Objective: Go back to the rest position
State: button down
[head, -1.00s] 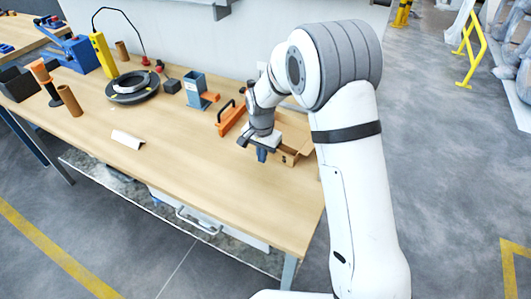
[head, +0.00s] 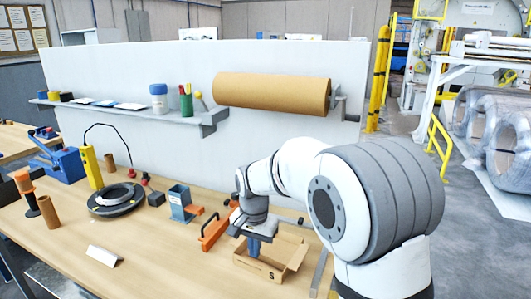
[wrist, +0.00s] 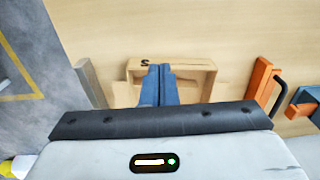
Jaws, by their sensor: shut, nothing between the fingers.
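My gripper (head: 253,246) hangs pointing down over the right part of the workbench (head: 150,250), in front of or over an open cardboard box (head: 290,254). In the wrist view my gripper (wrist: 159,70) shows two blue fingers pressed together with nothing between them. The cardboard box (wrist: 197,68) lies just beyond the fingertips in that view. I cannot tell the exact height of the fingertips above the box.
A shelf (head: 130,108) and a brown paper roll (head: 270,92) are on the wall panel behind. The bench front middle is mostly clear.

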jog(key=s+d+r+n+t, duration=0.1)
jog(key=s+d+r, duration=0.2)
jog(key=s+d, duration=0.25)
jog(key=s+d+r+n, duration=0.1)
jog(key=s+d+r, duration=0.25)
jog(key=d, duration=0.25)
jog(key=s+d+n+t, duration=0.1)
jog(key=s+d, duration=0.2)
jog(key=s, duration=0.4)
jog(key=s+d+n, duration=0.1)
jog(key=s+d, duration=0.3)
jog(key=s, duration=0.2)
jog(key=shift+s+d+f+t, duration=0.25)
jog(key=shift+s+f+t, duration=0.1)
jog(key=shift+f+t, duration=0.1)
